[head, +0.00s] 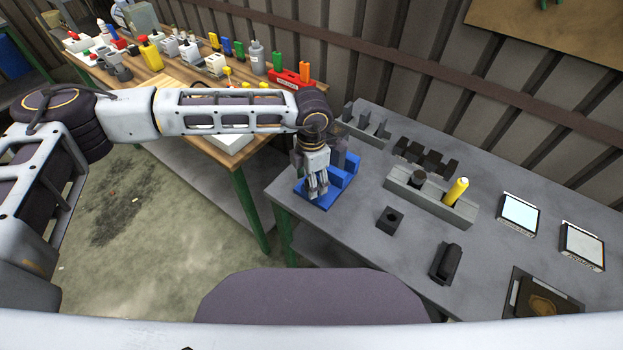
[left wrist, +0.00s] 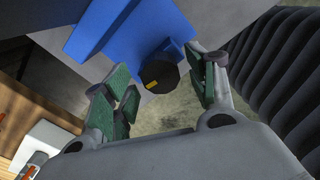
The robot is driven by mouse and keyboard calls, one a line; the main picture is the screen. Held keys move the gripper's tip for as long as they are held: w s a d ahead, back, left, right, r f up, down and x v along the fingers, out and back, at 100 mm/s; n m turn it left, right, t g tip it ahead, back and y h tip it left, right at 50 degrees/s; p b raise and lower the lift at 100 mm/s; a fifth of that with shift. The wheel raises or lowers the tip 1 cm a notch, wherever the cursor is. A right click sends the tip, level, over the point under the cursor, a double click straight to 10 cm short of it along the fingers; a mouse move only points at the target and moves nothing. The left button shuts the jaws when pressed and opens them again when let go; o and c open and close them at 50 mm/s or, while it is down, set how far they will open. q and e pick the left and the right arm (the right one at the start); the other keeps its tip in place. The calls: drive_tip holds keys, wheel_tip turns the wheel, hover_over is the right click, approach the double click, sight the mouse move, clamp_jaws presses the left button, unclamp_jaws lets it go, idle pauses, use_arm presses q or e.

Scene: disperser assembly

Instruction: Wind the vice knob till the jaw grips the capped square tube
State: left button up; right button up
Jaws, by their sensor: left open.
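The blue vice (head: 345,173) sits at the left end of the grey table, partly covered by my left gripper. It also fills the top of the left wrist view (left wrist: 135,30). The vice knob (left wrist: 160,74), black with a yellow mark, shows there between the green-padded fingers. My left gripper (head: 317,190) points down at the vice's near side. In the left wrist view my left gripper (left wrist: 166,90) is open, with gaps visible on both sides of the knob. In the head view the knob is hidden. I cannot make out the capped square tube in the vice. My right gripper is not in view.
A black square block with a hole (head: 390,219) and a black device (head: 445,263) lie on the grey table. A grey holder (head: 430,202) carries a yellow cylinder (head: 456,191). Two white-screened panels (head: 519,214) lie right. A wooden table (head: 190,115) with bottles stands left.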

use_arm(q)
drive_tip(key=shift+f, duration=0.3)
